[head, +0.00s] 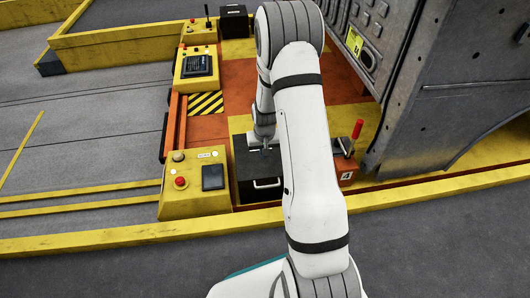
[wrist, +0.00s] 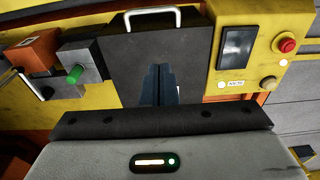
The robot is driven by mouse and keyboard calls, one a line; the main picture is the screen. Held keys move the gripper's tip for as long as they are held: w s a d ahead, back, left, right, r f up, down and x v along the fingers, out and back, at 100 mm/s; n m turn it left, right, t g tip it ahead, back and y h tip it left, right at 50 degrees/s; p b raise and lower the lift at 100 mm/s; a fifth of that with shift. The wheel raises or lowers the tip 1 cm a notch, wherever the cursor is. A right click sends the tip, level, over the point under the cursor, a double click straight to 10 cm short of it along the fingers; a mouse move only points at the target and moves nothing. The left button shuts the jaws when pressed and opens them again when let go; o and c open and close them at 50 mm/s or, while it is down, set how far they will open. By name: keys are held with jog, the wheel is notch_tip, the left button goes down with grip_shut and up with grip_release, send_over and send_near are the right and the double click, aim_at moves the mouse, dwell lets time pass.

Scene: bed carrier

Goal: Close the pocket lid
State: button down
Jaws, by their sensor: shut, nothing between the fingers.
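A black box-like pocket (head: 258,190) with a pale handle on its front stands left of my arm in the head view. In the wrist view its dark flat panel (wrist: 128,55) fills the middle, with the white handle (wrist: 150,14) at the top edge. I cannot tell how far the lid stands open. My gripper (wrist: 158,72) is shut and empty, its dark fingers over the panel; I cannot tell whether they touch it. In the head view the gripper (head: 265,147) is small and partly hidden by my arm, at the pocket's upper part.
A yellow control box (head: 195,184) with a red button and dark screen stands left of the pocket. An orange box (head: 345,174) with a red-handled lever stands to its right, before a large grey metal wall (head: 450,90). A yellow kerb (head: 110,240) runs in front. Grey floor lies left.

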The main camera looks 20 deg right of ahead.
jog(key=s+a+r+p, duration=0.2)
jog(key=s+r+p, duration=0.25)
jog(key=s, duration=0.55)
notch_tip(320, 180, up, 18)
jog(key=a+p, duration=0.2)
jog(key=p, duration=0.7)
jog(key=s+a+r+p, duration=0.1)
jog(key=s+r+p, duration=0.4)
jog(key=r, duration=0.9)
jog(key=s+a+r+n+t+p, duration=0.1)
jog(key=s+a+r+p, duration=0.1)
jog(key=s+r+p, duration=0.3)
jog(key=s+a+r+n+p, duration=0.1)
jog(key=s+r+p, duration=0.4)
jog(key=r+p, duration=0.6)
notch_tip(320, 180, up, 12)
jog(key=shift+s+a+r, duration=0.1)
jog(key=shift+s+a, duration=0.05)
jog(key=shift+a, duration=0.35)
